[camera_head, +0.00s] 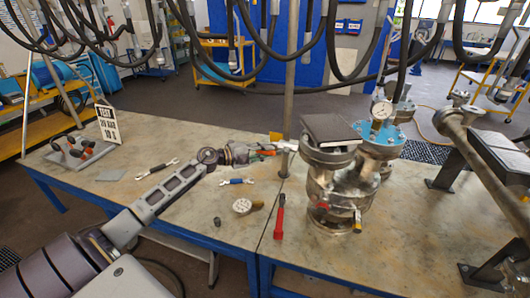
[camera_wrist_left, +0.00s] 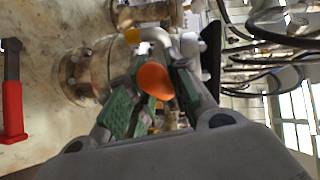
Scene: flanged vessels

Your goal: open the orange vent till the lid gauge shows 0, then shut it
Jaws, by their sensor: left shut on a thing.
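The steel flanged vessel (camera_head: 338,186) stands upright on the bench. The lid gauge (camera_head: 382,110) is a round white dial above a blue lid (camera_head: 380,138); its needle is too small to read. My left gripper (camera_head: 279,147) reaches from the left to the vessel's upper left side. In the left wrist view, the orange vent handle (camera_wrist_left: 154,80) sits between the green-padded fingers of my left gripper (camera_wrist_left: 155,98), which are shut on it. A bent metal pipe (camera_wrist_left: 158,40) shows just beyond it. The vent's valve body is mostly hidden in the head view. My right gripper is not in view.
A dark flat plate (camera_head: 331,127) lies on top of the vessel. A red-handled tool (camera_head: 280,217), two wrenches (camera_head: 157,169) (camera_head: 237,182) and a loose round gauge (camera_head: 242,207) lie on the bench. Black hoses (camera_head: 330,45) hang overhead.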

